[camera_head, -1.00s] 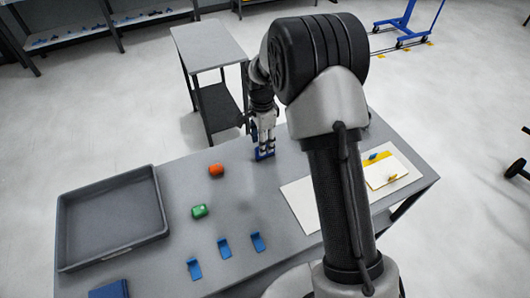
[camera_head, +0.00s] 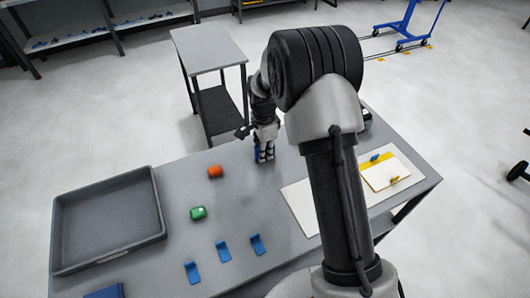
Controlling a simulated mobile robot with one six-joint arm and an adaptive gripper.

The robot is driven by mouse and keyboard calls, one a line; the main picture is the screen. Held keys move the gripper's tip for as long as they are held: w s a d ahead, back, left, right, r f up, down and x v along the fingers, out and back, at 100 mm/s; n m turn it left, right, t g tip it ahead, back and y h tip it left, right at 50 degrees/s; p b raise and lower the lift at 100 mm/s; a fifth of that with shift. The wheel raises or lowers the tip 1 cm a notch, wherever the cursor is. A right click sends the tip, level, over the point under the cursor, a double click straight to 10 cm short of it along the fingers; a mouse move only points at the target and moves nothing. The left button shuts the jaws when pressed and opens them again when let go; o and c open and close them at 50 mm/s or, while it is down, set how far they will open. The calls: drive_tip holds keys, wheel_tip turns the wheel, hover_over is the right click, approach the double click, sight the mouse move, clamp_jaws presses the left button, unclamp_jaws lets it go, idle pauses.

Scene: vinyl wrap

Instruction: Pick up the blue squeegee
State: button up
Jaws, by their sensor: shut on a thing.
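My gripper (camera_head: 265,156) is at the far edge of the grey table, pointing down and shut. A small blue part of the squeegee (camera_head: 257,153) shows at its fingers. Most of the squeegee is hidden by the fingers, and I cannot tell whether it is clear of the table top.
White sheets (camera_head: 300,200) lie at right beneath my arm. A side table (camera_head: 208,48) stands behind.

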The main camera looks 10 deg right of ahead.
clamp_jaws()
drive_tip(key=shift+r, duration=0.15)
wheel_tip(320, 180, up, 20)
drive_tip(key=p, duration=0.5)
drive_tip(key=shift+o, duration=0.8)
unclamp_jaws()
clamp_jaws()
